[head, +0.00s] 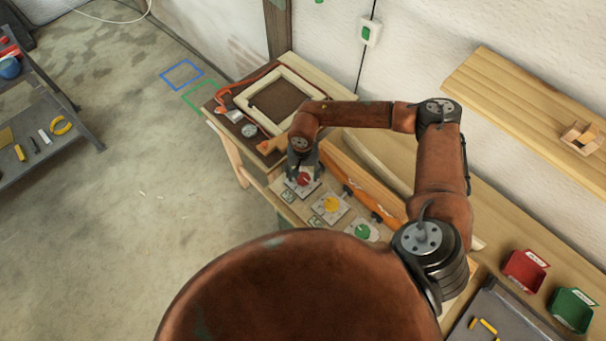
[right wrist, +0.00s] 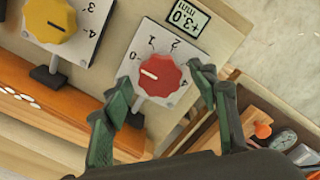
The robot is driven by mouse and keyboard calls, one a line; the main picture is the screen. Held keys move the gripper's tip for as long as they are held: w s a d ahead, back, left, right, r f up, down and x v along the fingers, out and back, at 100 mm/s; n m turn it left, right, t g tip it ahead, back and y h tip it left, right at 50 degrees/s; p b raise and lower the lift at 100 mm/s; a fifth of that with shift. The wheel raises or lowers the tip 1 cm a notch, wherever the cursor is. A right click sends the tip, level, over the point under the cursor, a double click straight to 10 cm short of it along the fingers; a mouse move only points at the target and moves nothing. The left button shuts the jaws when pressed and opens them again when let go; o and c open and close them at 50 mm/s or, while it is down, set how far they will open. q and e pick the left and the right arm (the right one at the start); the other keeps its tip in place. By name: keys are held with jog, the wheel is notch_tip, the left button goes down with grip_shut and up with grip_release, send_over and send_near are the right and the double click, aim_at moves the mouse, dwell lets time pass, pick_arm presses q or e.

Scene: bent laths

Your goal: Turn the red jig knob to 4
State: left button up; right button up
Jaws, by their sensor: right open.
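The red jig knob (head: 303,180) sits on a pale plate on the bench in the head view. In the right wrist view the red knob (right wrist: 160,74) has a white pointer mark toward the left, near the 0. The numerals 0, 1, 2 and 4 show around it. A small display (right wrist: 187,17) beside it reads +3.0 mm. My right gripper (head: 303,173) is over the red knob with its fingers apart. In the right wrist view its green fingers are on either side of the knob; contact is not clear. My left gripper is not in view.
A yellow knob (head: 331,204) and a green knob (head: 362,231) stand in line with the red one. An orange-brown beam (head: 370,192) runs behind them. A wooden frame (head: 311,91) lies beyond. Red (head: 525,270) and green (head: 573,309) bins stand at the right.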

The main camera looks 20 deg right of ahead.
jog(key=shift+f, duration=0.1)
jog(key=shift+c, duration=0.2)
jog(key=c, duration=1.1)
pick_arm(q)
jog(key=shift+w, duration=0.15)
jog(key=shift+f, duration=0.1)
